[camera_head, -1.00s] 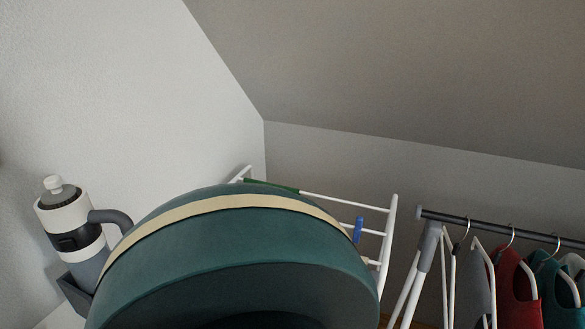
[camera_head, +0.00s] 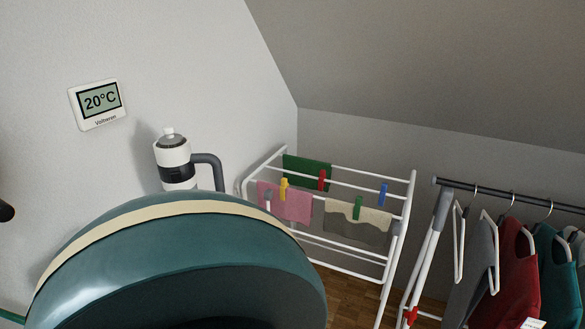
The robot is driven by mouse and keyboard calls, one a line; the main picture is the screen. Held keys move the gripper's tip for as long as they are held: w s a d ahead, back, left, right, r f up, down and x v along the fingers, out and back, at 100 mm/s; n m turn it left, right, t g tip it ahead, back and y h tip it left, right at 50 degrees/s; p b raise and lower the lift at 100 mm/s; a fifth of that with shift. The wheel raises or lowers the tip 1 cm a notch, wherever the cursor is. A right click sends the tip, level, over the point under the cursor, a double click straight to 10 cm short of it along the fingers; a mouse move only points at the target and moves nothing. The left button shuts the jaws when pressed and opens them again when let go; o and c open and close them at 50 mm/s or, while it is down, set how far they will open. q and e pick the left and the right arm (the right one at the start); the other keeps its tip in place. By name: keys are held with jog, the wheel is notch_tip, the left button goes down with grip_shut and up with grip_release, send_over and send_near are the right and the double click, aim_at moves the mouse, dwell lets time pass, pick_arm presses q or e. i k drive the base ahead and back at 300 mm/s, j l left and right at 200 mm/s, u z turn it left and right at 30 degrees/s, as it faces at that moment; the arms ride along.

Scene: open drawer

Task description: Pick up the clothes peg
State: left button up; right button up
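Several clothes pegs hang on a white drying rack in the head view. A yellow peg (camera_head: 284,189) is on the pink cloth (camera_head: 296,205). A red peg (camera_head: 322,181) is at the dark green cloth (camera_head: 300,166). A green peg (camera_head: 358,208) is on the grey and cream cloth (camera_head: 352,233). A blue peg (camera_head: 383,194) sits on a bar at the right with no cloth under it. Neither of my grippers is in view.
A large rounded teal thing with a cream band (camera_head: 190,209) fills the lower left foreground. The drying rack (camera_head: 408,190) stands behind it. A rail with hanging clothes (camera_head: 500,196) is at right.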

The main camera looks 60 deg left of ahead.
aim_at(284, 184)
jog(key=u, duration=1.85)
jog(key=i+l+z, duration=0.2)
jog(key=k+j, duration=0.1)
